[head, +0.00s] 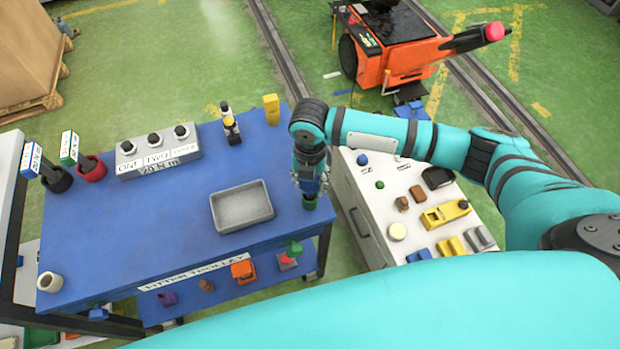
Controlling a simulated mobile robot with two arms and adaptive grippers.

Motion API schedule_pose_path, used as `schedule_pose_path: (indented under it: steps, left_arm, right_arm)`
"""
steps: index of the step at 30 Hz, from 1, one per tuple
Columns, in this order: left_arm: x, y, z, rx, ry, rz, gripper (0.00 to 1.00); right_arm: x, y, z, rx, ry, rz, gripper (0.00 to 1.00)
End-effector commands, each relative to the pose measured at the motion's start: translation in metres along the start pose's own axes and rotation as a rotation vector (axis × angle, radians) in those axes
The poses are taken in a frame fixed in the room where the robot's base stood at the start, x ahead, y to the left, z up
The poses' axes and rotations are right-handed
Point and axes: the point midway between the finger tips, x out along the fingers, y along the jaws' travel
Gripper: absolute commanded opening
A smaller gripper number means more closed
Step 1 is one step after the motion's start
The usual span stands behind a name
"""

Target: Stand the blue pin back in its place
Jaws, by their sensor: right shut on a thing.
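My right gripper (309,188) points down over the right edge of the blue trolley top (120,215). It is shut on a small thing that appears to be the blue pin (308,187). Blue shows between the fingers and a dark green end shows just below them. The fingers hide most of it, and I cannot tell whether its lower end touches the trolley top. A round blue knob (362,159) and a smaller green knob (380,185) show on the white cabinet to the right of the gripper. My left gripper is not in view.
A grey tray (243,222) lies left of the gripper. A grey block with three black knobs (158,152) and a yellow piece (271,108) stand farther back. Several small parts crowd the white cabinet top (375,205). An orange machine (395,50) stands behind, by the rails.

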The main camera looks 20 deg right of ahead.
Motion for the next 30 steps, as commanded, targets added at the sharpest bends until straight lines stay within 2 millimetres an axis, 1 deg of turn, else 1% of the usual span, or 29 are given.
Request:
schedule_pose_path:
  steps: [30]
  left_arm:
    - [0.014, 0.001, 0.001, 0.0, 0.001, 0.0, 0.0]
  right_arm:
    - [0.026, 0.0, 0.0, 0.0, -0.001, 0.001, 0.03]
